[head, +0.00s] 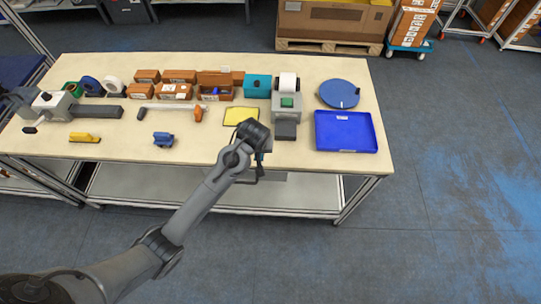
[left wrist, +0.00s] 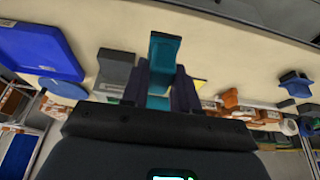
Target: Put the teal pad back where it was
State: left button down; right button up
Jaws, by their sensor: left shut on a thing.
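My left gripper (head: 262,152) is over the front edge of the table, in front of the grey printer. In the left wrist view its two fingers (left wrist: 162,82) are shut on the teal pad (left wrist: 165,47), which sticks out past the fingertips. In the head view my arm hides most of the pad and only a sliver of teal shows at the gripper. A separate teal box (head: 257,86) stands at the back of the table, left of the printer. My right gripper is in neither view.
The grey printer (head: 287,118) and a blue tray (head: 345,131) are on the right, with a blue disc (head: 339,94) behind. A yellow pad (head: 241,116) lies left of the printer. Brown boxes (head: 175,91) line the back. A blue tool (head: 163,139) lies at front left.

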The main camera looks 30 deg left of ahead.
pick_arm(q)
jog(key=shift+w+a+f, duration=0.25)
jog(key=shift+f, duration=0.15)
jog(key=w+a+f, duration=0.1)
jog(key=a+f, duration=0.1)
jog(key=a, duration=0.1)
jog(key=w+a+f, duration=0.1)
jog(key=w+a, duration=0.1)
jog(key=a, duration=0.1)
jog(key=w+a+f, duration=0.1)
jog(key=a+f, duration=0.1)
jog(key=a, duration=0.1)
jog(key=shift+w+a+f, duration=0.5)
jog(key=shift+a+f, duration=0.1)
jog(key=shift+a, duration=0.05)
notch_tip(320, 180, down, 4)
jog(key=shift+r, duration=0.25)
jog(key=shift+f, duration=0.25)
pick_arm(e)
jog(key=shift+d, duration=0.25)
pick_arm(q)
jog(key=shift+f, duration=0.2)
jog(key=c, duration=0.8)
grip_release()
jog(key=shift+c, duration=0.2)
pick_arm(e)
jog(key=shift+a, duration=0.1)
